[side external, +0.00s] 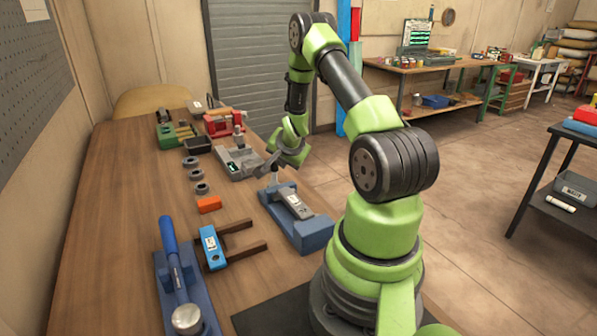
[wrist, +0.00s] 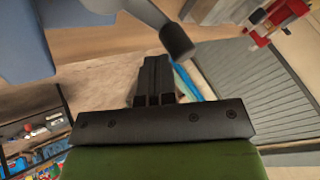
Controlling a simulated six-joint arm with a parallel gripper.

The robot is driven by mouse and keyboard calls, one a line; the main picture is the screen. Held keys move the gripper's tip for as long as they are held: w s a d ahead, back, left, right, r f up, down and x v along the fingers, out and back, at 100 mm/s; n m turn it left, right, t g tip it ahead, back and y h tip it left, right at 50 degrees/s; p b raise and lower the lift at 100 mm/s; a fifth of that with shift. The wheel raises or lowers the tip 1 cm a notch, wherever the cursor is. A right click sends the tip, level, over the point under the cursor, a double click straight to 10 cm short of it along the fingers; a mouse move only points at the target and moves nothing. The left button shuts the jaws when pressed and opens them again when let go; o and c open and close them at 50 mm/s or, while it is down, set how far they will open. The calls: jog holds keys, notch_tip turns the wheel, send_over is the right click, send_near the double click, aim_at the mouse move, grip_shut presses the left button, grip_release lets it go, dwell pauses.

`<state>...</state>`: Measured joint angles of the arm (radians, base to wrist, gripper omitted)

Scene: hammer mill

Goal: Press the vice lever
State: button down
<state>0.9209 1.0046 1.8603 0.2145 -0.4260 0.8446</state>
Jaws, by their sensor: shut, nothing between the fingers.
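A blue vice-like fixture (side external: 306,232) with a grey top piece (side external: 294,204) stands on the bench near my base. In the wrist view my shut fingers (wrist: 156,62) point toward a grey lever with a dark cylindrical end (wrist: 177,40), just past the tips. A blue-grey body (wrist: 80,30) fills the upper left there. Which part is the vice lever is not certain.
A grey machine block (side external: 238,162) and a red vice (side external: 224,124) stand beyond the gripper. Left are grey rings (side external: 195,175), an orange block (side external: 209,205), a blue two-pronged tool (side external: 212,248) and a blue-handled lever (side external: 170,245). The bench's left side is clear.

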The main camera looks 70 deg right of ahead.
jog(key=shift+w+r, duration=0.1)
jog(key=shift+w, duration=0.75)
jog(key=shift+w+d, duration=0.1)
jog(key=shift+w, duration=0.1)
jog(key=s+a+r, duration=0.2)
jog(key=s+r, duration=0.4)
jog(key=r, duration=0.1)
jog(key=shift+a+r, duration=0.3)
jog(key=shift+r, duration=0.1)
jog(key=shift+w, duration=0.1)
jog(key=w+a+r+n+t+y, duration=0.1)
jog(key=w+a+r+n, duration=0.2)
jog(key=a+r, duration=0.35)
jog(key=w+a+r+n+t+y, duration=0.1)
jog(key=w+a+r+n, duration=0.15)
jog(key=a+r, duration=0.45)
jog(key=s+a+r+n+y, duration=0.2)
jog(key=s+a+n, duration=0.3)
jog(key=a, duration=0.5)
jog(key=s+a+r+n+t+y, duration=0.1)
jog(key=s+a+r+n+y, duration=0.2)
jog(key=a, duration=0.7)
jog(key=s+n+y, duration=0.1)
jog(key=s+n, duration=0.1)
jog(key=s, duration=0.1)
jog(key=shift+s+n, duration=0.35)
jog(key=shift+s, duration=0.05)
